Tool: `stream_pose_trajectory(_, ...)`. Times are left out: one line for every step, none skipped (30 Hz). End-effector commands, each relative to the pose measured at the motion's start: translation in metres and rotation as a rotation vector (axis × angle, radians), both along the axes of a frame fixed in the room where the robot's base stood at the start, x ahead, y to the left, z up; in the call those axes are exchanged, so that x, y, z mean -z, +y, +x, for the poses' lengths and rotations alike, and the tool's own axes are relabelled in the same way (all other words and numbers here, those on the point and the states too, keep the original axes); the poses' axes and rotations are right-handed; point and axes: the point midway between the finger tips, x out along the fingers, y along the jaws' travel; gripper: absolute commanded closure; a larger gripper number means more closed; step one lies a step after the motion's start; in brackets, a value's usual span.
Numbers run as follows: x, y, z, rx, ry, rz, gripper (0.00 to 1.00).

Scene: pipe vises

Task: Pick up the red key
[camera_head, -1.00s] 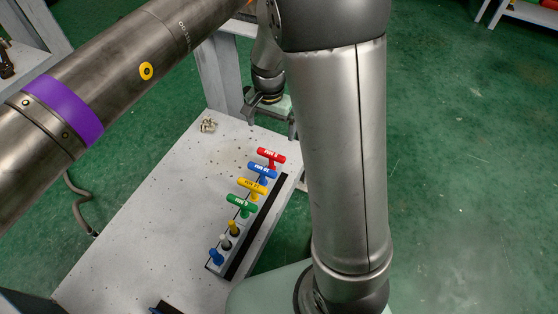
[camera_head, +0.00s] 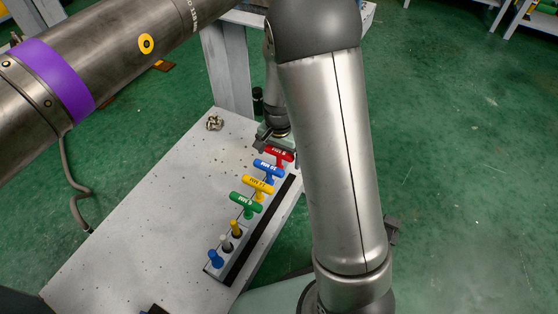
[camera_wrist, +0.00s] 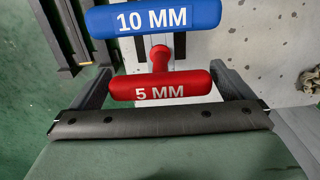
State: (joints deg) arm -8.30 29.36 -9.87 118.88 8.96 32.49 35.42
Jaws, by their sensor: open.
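The red key (camera_head: 279,153) is a T-handle marked 5 MM in the wrist view (camera_wrist: 160,87). It stands upright at the far end of a row of coloured T-handle keys in a holder on the grey table. My gripper (camera_wrist: 168,92) is open, with one finger at each end of the red handle, and the handle lies between them. In the head view my gripper (camera_head: 276,143) is at the far end of the row, partly hidden by my arm. I cannot tell whether the fingers touch the handle.
The blue 10 MM key (camera_wrist: 153,17) stands close beside the red one. A yellow key (camera_head: 257,187) and a green key (camera_head: 246,203) follow, then smaller pegs (camera_head: 216,258). A small metal part (camera_head: 214,123) lies at the table's far left. The table's left side (camera_head: 150,220) is mostly clear.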

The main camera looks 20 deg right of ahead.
Motion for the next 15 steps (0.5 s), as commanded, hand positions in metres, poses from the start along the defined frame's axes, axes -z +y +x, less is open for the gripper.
stream_pose_trajectory(0.008,0.0,0.0001,0.0,0.0,0.0,0.0)
stream_pose_trajectory(0.0091,0.0001,0.0002,0.0,-0.001,0.0,0.0)
stream_pose_trajectory(0.0095,0.0001,0.0003,0.0,-0.001,0.0,0.0)
stream_pose_trajectory(0.0091,0.0001,0.0003,0.0,-0.001,0.0,0.0)
stream_pose_trajectory(0.0086,0.0001,0.0003,0.0,-0.001,0.0,0.0)
stream_pose_trajectory(0.0081,0.0001,0.0003,0.0,-0.001,0.0,0.0)
stream_pose_trajectory(0.008,0.0001,0.0003,0.0,-0.001,0.0,0.0)
stream_pose_trajectory(0.008,0.0001,0.0002,0.0,-0.001,0.0,0.0)
stream_pose_trajectory(0.0079,0.0001,0.0002,0.0,-0.001,0.0,0.08)
stream_pose_trajectory(0.0079,0.0001,0.0002,0.0,-0.001,0.0,0.17)
stream_pose_trajectory(0.0079,0.0001,0.0002,0.001,-0.001,0.0,0.25)
stream_pose_trajectory(0.0079,0.0001,0.0002,0.001,-0.001,0.0,0.36)
stream_pose_trajectory(0.0079,0.0,0.0003,0.001,-0.001,0.0,0.39)
stream_pose_trajectory(0.0079,0.0001,0.0002,0.001,-0.001,0.0,0.39)
stream_pose_trajectory(0.0077,0.0001,0.0003,0.001,-0.001,0.0,0.39)
